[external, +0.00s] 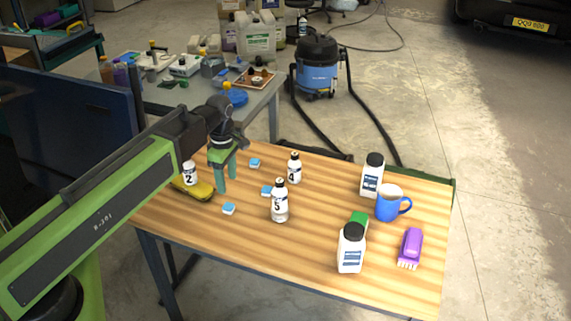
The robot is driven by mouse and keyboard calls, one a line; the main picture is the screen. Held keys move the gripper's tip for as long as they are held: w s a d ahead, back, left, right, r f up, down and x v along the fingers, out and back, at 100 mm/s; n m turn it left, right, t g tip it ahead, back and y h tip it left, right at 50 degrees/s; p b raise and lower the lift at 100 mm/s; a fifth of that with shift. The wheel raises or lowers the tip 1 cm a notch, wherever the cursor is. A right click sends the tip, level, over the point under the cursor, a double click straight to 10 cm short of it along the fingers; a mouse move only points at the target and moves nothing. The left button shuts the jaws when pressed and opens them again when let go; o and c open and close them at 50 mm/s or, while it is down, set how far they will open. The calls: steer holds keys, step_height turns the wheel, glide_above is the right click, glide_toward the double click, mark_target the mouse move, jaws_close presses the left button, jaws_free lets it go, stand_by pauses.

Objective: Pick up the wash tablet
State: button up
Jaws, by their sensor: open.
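Three small blue-and-white blocks that look like wash tablets lie on the wooden table (330,190). One tablet (229,208) is nearest the front, one tablet (267,190) is in the middle, and one tablet (255,163) is farther back. My gripper (227,184) points down with its two green fingers apart and nothing seen between them. Its tips are above or near the table, left of the middle tablet and behind the front one; their exact height is hard to tell.
Numbered white bottles (280,203) (294,168) (190,174) stand near the tablets, one by a yellow object (197,190). Farther right are two more bottles (351,250) (372,177), a blue mug (389,204), a green block (358,220) and a purple brush (411,246).

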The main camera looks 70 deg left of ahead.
steer(key=b, duration=0.5)
glide_above(228, 206)
steer(key=f, duration=0.4)
steer(key=d+f, duration=0.1)
steer(key=f, duration=0.1)
steer(key=shift+w+f, duration=0.2)
steer(key=shift+w, duration=0.05)
steer(key=shift+r, duration=0.1)
steer(key=f+b, duration=0.2)
steer(key=a+f+b, duration=0.1)
steer(key=f+b, duration=0.2)
steer(key=shift+s+f, duration=0.2)
steer(key=shift+r, duration=0.2)
jaws_close()
